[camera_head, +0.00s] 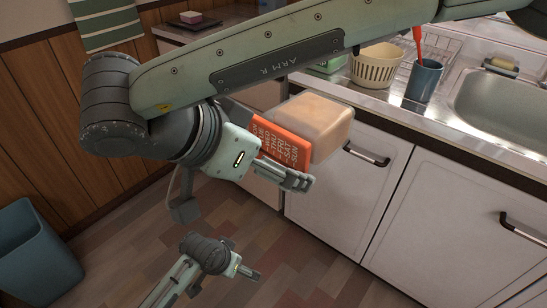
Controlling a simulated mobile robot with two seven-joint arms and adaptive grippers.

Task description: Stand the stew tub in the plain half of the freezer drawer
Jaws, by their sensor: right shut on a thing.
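The stew tub (315,122) is a pale tan, rounded box. Its orange lid (283,147), printed with the days of the week, faces left and down, so the tub is tipped on its side. My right gripper (292,178) is shut on it at the lid end and holds it in the air in front of the white cabinets; its far finger is mostly hidden. My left gripper (248,273) is low over the floor, apart from the tub, and too small to read. I cannot make out the freezer drawer or its plain half.
White cabinet fronts with dark handles (366,155) stand behind the tub. The counter above has a cream basket (377,65), a blue cup (424,80) and a sink (500,95). A blue-grey bin (38,255) stands at lower left. The middle floor is clear.

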